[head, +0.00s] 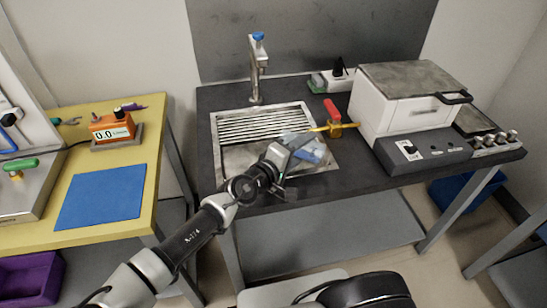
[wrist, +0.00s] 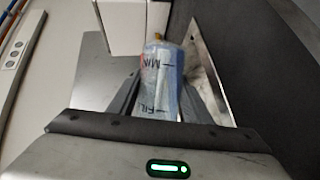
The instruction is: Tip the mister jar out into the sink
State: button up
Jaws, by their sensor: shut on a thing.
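The mister jar (head: 308,150) is a translucent bluish vessel, held over the right part of the metal sink (head: 232,162). The jar looks tilted in the head view. My gripper hides part of it, and I cannot tell its contents.
A brass valve with a red handle (head: 333,110) stands at the sink's right edge. A tap (head: 257,70) rises behind the sink. A white machine (head: 405,100) stands to the right. The yellow table (head: 130,180) at left bears a blue mat (head: 102,196) and an orange meter (head: 112,127).

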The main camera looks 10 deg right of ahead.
aim_at(289, 134)
jog(key=shift+w+a+r+n+h+b, duration=0.1)
jog(key=shift+a+r+n+h+b, duration=0.1)
jog(key=shift+r+n+h, duration=0.3)
jog(key=shift+w+a+r+n+h+b, duration=0.1)
jog(key=shift+a+r+n+h+b, duration=0.15)
jog(key=shift+n, duration=0.45)
dwell(1.0)
jog(key=shift+w+a+r+n+h, duration=0.2)
jog(key=shift+r+n, duration=0.2)
jog(key=shift+n, duration=0.15)
jog(key=shift+w+a+r+n+h, duration=0.15)
jog(key=shift+r+n, duration=0.2)
jog(key=shift+n, duration=0.2)
dwell(0.9)
jog(key=shift+w+a+r+n+t+h+p, duration=0.2)
jog(key=shift+a+r+n+t, duration=0.15)
jog(key=shift+n, duration=0.45)
jog(key=shift+w+a+r+n+t+h+p, duration=0.2)
jog(key=shift+a+r+n+t, duration=0.15)
jog(key=shift+n, duration=0.45)
jog(key=shift+w+a+r+n+t+h+p, duration=0.2)
jog(key=shift+a+r+n+t, duration=0.15)
jog(key=shift+n, duration=0.45)
dwell(1.4)
